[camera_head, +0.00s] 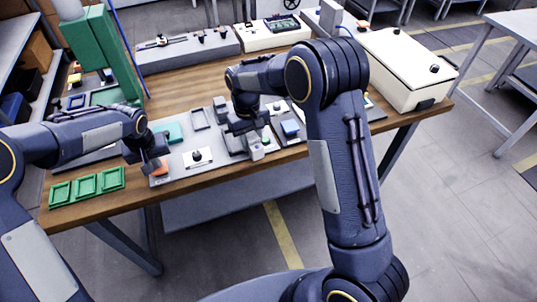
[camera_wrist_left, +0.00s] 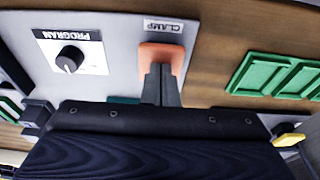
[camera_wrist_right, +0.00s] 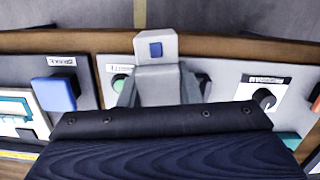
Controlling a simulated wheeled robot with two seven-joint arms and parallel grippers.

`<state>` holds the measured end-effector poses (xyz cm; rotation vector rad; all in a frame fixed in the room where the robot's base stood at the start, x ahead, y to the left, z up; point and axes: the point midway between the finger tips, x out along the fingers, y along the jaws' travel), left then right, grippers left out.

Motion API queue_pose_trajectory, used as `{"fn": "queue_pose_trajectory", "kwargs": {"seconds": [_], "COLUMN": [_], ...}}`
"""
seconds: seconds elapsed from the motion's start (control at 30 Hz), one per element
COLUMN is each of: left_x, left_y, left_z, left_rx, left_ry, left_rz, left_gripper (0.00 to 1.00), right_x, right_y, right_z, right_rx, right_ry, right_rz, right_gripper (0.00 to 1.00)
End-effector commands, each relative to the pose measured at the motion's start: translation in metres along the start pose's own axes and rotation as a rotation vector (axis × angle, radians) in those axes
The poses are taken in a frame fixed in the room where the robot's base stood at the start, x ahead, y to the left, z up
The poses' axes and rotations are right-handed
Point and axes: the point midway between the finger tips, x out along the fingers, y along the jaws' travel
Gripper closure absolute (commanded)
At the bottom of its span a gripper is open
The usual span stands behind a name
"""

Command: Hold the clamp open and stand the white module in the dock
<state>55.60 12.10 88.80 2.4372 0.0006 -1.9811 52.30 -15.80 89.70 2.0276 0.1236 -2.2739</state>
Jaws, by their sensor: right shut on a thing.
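The white module (camera_wrist_right: 157,48), pale grey with a small blue square, is between the fingers of my right gripper (camera_wrist_right: 157,88). In the head view the module (camera_head: 256,152) is near the panel's front edge, below my right gripper (camera_head: 248,130). My left gripper (camera_wrist_left: 163,85) has its fingers together, with the tips at the orange pad (camera_wrist_left: 158,50) under the CLAMP label. In the head view my left gripper (camera_head: 156,164) is low over that pad. I cannot tell if it is pressed down. The dock is not clearly seen; my right gripper covers part of the panel.
A PROGRAM knob (camera_wrist_left: 70,59) stands beside the clamp pad. A blue button (camera_wrist_right: 54,93) and a green button (camera_wrist_right: 122,85) are near the module. Green trays (camera_head: 87,187) lie at the table's front left. A cream box (camera_head: 405,70) stands at the right.

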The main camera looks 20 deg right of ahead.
Motion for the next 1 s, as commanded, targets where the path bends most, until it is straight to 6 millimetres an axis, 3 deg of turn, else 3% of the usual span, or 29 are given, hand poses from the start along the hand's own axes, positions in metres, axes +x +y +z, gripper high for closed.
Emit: {"fn": "queue_pose_trajectory", "kwargs": {"seconds": [0.03,0.1,0.4,0.57,1.0], "left_x": [0.006,0.006,0.006,0.006,0.006], "left_y": [-0.001,-0.001,-0.001,-0.002,-0.002], "left_z": [0.002,0.002,0.002,0.002,0.002], "left_rx": [0.001,0.001,0.001,0.001,0.0], "left_ry": [-0.004,-0.005,-0.004,-0.004,-0.004], "left_rz": [-0.001,-0.002,-0.002,-0.002,-0.002], "left_gripper": [1.0,1.0,1.0,1.0,1.0], "right_x": [-0.011,-0.022,-0.048,-0.045,-0.013], "right_y": [-0.004,-0.011,-0.029,-0.03,-0.029], "right_z": [-0.023,-0.037,-0.064,-0.066,-0.069], "right_rx": [0.024,0.052,0.114,0.12,0.119], "right_ry": [0.028,0.014,-0.026,-0.031,-0.03], "right_rz": [-0.003,-0.007,-0.017,-0.017,-0.017], "right_gripper": [1.0,1.0,1.0,1.0,1.0]}}
